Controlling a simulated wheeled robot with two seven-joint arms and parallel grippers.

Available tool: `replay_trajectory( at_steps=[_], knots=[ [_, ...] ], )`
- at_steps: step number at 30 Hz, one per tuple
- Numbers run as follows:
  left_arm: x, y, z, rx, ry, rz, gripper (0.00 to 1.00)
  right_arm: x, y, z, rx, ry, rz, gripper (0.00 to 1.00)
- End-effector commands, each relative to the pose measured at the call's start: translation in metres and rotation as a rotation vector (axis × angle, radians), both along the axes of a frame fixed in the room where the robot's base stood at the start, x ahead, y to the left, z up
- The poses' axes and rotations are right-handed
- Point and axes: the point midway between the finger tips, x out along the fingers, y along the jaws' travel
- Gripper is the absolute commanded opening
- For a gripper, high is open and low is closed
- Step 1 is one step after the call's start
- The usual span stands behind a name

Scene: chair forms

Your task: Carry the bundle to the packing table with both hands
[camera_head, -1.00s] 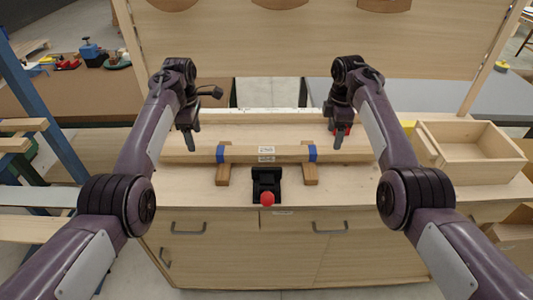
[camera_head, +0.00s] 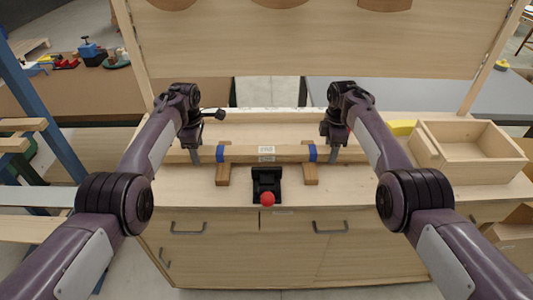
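The bundle (camera_head: 266,153), a long pale wood length with blue bands and a white label, lies crosswise on two small wooden rests on the workbench. My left gripper (camera_head: 195,153) points down at the bundle just left of the left blue band. My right gripper (camera_head: 334,154) points down at it just right of the right band. One finger of each shows in front of the wood; the other fingers are hidden, so I cannot tell whether either grips. Which surface is the packing table is not clear.
The workbench (camera_head: 345,186) has a black fixture with a red ball (camera_head: 267,198) in front of the bundle. An open wooden box (camera_head: 478,170) stands at the right. A large upright board (camera_head: 320,40) rises behind. A brown table (camera_head: 85,98) and a grey table (camera_head: 420,98) stand farther back.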

Motion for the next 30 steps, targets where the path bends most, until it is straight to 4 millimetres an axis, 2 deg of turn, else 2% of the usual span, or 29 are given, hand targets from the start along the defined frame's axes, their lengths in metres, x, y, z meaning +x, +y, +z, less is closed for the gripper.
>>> replay_trajectory(
  at_steps=[1, 9, 11, 22, 30],
  knots=[
    [0.0, 0.0, 0.0, 0.0, 0.0, 0.0, 0.41, 0.0, 0.0, 0.0, 0.0, 0.0, 0.0, 0.41],
    [0.0, 0.0, 0.0, 0.0, 0.0, 0.0, 0.06, 0.0, 0.0, 0.0, 0.0, 0.0, 0.0, 0.06],
    [0.0, 0.0, 0.0, 0.0, 0.0, 0.0, 0.0, 0.0, 0.0, 0.0, 0.0, 0.0, 0.0, 0.0],
    [0.0, 0.0, 0.004, 0.0, -0.002, 0.0, 0.0, 0.001, 0.0, 0.005, 0.0, -0.003, 0.0, 0.0],
    [0.001, 0.0, 0.026, 0.0, -0.004, 0.0, 0.0, 0.001, 0.0, 0.027, 0.0, -0.005, 0.0, 0.0]
  ],
)
